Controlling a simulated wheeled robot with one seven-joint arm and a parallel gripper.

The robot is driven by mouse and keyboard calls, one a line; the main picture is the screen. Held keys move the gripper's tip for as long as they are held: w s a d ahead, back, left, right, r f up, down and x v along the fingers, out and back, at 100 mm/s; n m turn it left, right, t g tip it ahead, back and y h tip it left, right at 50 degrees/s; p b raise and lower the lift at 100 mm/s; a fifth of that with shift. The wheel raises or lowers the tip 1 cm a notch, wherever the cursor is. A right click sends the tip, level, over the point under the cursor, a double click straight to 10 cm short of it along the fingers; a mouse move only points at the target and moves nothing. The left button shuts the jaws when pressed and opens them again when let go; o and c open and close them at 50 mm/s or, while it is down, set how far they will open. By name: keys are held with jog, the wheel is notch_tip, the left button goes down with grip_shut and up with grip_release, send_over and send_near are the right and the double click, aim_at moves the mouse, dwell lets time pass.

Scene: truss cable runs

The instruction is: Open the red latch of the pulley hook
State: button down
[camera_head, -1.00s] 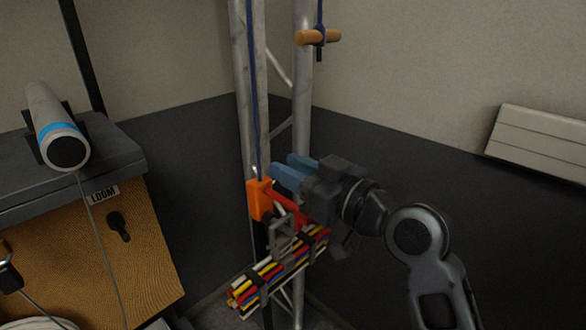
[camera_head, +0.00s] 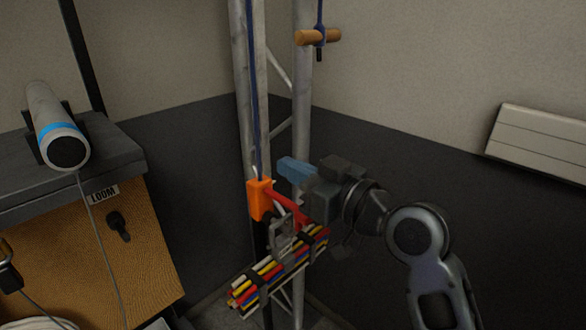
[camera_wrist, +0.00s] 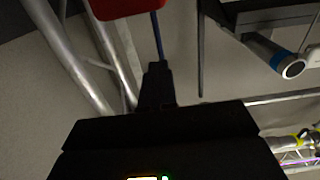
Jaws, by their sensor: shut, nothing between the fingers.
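The orange pulley hook block (camera_head: 259,199) hangs on a blue rope in front of the metal truss, left of my gripper in the head view. Its red latch (camera_head: 290,208) sticks out to the right, slanting down, below my fingers. My gripper (camera_head: 284,166) has its blue fingers shut and empty, just above and right of the orange block; contact with the latch cannot be made out. In the wrist view the dark shut fingers (camera_wrist: 157,85) point up the picture, and a red part (camera_wrist: 115,8) shows at the top edge.
A bundle of coloured cables (camera_head: 278,270) hangs below the hook by a grey frame. The truss (camera_head: 302,100) stands behind. A wooden handle (camera_head: 318,37) hangs upper right. A bench (camera_head: 70,165) with a grey cylinder (camera_head: 55,125) stands left.

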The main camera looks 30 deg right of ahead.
jog(key=c, duration=1.8)
grip_release()
jog(key=o, duration=1)
jog(key=shift+o, duration=0.2)
jog(key=b+v, duration=0.1)
jog(key=v, duration=0.6)
jog(key=shift+s+b, duration=0.35)
jog(key=shift+b, duration=0.05)
jog(key=shift+d, duration=0.1)
